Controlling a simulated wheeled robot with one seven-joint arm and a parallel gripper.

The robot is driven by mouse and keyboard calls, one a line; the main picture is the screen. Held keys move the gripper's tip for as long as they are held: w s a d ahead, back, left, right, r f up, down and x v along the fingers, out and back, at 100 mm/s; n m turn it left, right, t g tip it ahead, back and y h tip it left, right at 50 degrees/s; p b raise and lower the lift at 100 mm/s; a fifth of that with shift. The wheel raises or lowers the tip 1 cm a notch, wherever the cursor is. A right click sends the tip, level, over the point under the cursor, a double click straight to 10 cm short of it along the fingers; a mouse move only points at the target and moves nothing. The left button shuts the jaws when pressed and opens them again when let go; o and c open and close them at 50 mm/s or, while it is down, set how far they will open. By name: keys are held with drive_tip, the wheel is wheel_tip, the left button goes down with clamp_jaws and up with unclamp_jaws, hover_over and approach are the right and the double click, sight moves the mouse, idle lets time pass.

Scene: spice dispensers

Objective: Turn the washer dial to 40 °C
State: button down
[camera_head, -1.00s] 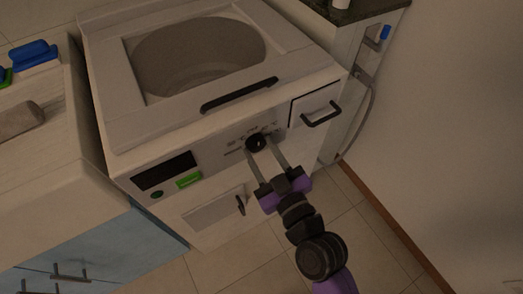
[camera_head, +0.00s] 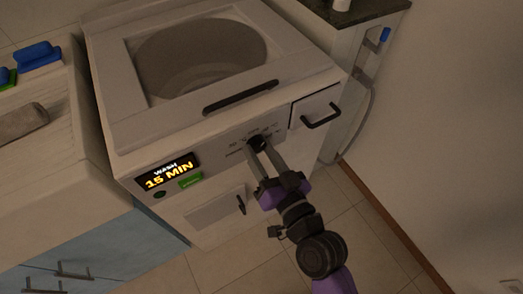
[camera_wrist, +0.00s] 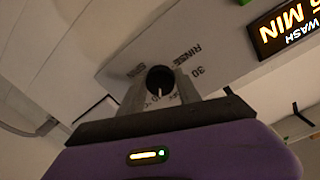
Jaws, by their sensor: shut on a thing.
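The washer (camera_head: 150,140) stands in front of me, with its round black dial (camera_head: 257,143) on the front panel. My gripper (camera_head: 262,152) is at the dial, its two grey fingers shut on either side of it. In the wrist view the dial (camera_wrist: 160,80) sits between the fingertips, with a thin white pointer line on its face. Panel marks "RINSE" and "30" show beside the dial; a mark near the fingers is partly hidden, so I cannot tell the exact setting. The display (camera_head: 167,170) is lit and reads "WASH 15 MIN".
A green button (camera_head: 190,180) sits below the display. A black drawer handle (camera_head: 321,116) is right of the dial, and a lid handle (camera_head: 240,96) above it. A counter with a blue brush (camera_head: 38,55) is at left; a wall is at right.

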drive_tip(key=shift+m, duration=1.1)
drive_tip(key=c, duration=0.8)
unclamp_jaws()
drive_tip(key=shift+c, duration=0.2)
drive_tip(key=b+v, duration=0.1)
drive_tip(key=v, duration=0.6)
drive_tip(key=shift+s+d, duration=0.25)
drive_tip(key=shift+s, duration=0.1)
drive_tip(key=shift+r, duration=0.1)
